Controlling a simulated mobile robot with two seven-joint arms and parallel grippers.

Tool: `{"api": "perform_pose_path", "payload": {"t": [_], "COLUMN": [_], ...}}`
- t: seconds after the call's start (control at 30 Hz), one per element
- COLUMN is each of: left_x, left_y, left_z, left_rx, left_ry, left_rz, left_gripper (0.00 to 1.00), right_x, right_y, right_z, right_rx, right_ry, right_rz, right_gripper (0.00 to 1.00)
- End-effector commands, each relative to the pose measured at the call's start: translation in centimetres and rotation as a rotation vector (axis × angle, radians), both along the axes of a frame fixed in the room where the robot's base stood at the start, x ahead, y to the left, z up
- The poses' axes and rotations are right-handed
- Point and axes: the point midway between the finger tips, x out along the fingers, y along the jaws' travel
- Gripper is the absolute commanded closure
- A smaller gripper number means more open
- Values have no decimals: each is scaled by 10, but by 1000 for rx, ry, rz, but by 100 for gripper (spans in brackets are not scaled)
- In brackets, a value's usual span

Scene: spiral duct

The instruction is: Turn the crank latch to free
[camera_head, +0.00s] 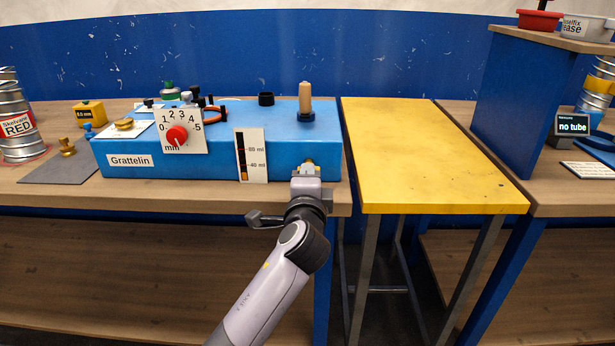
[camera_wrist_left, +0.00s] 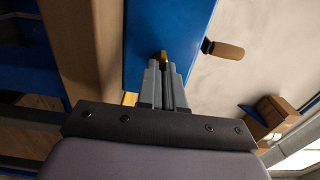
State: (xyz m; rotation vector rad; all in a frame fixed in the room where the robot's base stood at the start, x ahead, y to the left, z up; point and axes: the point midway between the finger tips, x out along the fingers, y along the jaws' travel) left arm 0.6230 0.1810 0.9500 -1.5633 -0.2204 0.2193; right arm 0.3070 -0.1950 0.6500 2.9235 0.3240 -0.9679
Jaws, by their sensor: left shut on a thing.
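The blue machine (camera_head: 215,165), labelled Grattelin, stands on the wooden bench. A small brass piece (camera_head: 309,161), likely the crank latch, is at the right end of its front face. My left gripper (camera_head: 307,170) is in front of it with its fingers shut on it. In the left wrist view the fingers (camera_wrist_left: 164,72) are close together and the brass tip (camera_wrist_left: 163,55) shows just beyond them. The fingers hide most of it, so its angle cannot be told. An upright wooden crank handle (camera_head: 305,97) stands on top of the machine. My right gripper is not in view.
A red dial (camera_head: 177,136) and a millilitre gauge (camera_head: 252,156) are on the machine's front. The yellow table (camera_head: 430,150) to the right is clear. Cans (camera_head: 15,130) stand at the far left. A "no tube" display (camera_head: 572,125) is at the right.

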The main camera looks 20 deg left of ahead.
Motion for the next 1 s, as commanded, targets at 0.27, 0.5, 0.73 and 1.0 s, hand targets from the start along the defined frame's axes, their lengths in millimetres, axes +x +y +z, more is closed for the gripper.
{"api": "perform_pose_path", "payload": {"t": [0.27, 0.5, 0.73, 1.0], "left_x": [0, 0, -17, -53], "left_y": [0, 0, -5, -16], "left_z": [-1, 0, -1, -1], "left_rx": [0, 1, -2, -2], "left_ry": [1, 1, 2, 2], "left_rz": [1, 0, -1, -1], "left_gripper": [68, 68, 68, 68], "right_x": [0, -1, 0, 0], "right_y": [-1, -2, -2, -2], "right_z": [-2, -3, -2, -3], "right_rx": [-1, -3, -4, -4], "right_ry": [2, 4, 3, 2], "right_rz": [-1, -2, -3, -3], "right_gripper": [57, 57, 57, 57]}}
